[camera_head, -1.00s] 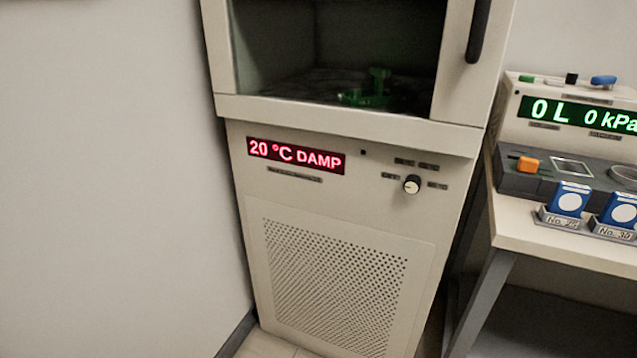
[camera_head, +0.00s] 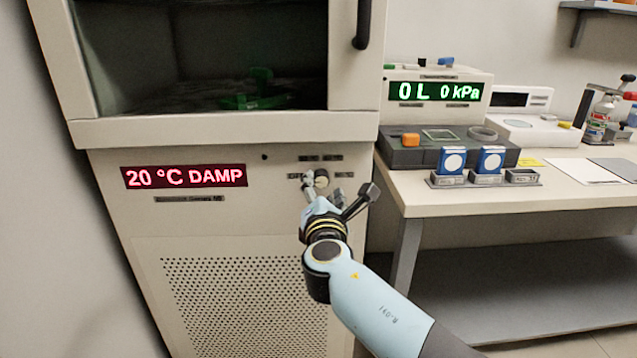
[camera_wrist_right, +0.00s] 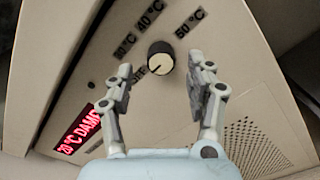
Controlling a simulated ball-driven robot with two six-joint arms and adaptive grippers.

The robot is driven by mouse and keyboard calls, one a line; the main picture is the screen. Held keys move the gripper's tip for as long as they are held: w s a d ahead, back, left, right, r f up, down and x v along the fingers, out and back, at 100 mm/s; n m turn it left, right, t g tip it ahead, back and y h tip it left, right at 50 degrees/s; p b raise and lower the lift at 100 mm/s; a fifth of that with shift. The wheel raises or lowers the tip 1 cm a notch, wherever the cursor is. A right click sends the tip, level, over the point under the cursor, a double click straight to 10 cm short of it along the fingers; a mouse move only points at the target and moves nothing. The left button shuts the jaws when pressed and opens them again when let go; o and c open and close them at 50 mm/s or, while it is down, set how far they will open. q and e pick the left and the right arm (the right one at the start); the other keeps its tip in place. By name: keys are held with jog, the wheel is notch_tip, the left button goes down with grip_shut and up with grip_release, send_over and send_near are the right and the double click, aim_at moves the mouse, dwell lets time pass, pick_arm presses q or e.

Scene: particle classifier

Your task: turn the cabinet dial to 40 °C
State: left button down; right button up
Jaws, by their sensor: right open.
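The cabinet dial (camera_head: 321,178) is a small round knob with a pale face and dark rim on the cabinet's front panel. In the right wrist view the dial (camera_wrist_right: 160,58) sits just ahead of and between the fingertips, with no clear contact; labels for 40 °C (camera_wrist_right: 150,12) and 50 °C (camera_wrist_right: 190,22) stand around it. One lower label is partly hidden by a finger. The red display (camera_head: 184,177) reads "20 °C DAMP". My right gripper (camera_head: 339,189) is open and empty in front of the dial. My left gripper is not in view.
The cabinet (camera_head: 220,133) has a dark upper chamber with a green object (camera_head: 255,95) inside, a dark handle (camera_head: 362,25) and a perforated lower panel (camera_head: 240,290). A bench (camera_head: 450,200) at right carries a meter reading "0 L 0 kPa" (camera_head: 435,91) and blue-and-white containers (camera_head: 452,160).

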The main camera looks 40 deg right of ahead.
aim_at(321, 179)
jog(key=shift+x, duration=1.45)
jog(key=shift+s, duration=0.1)
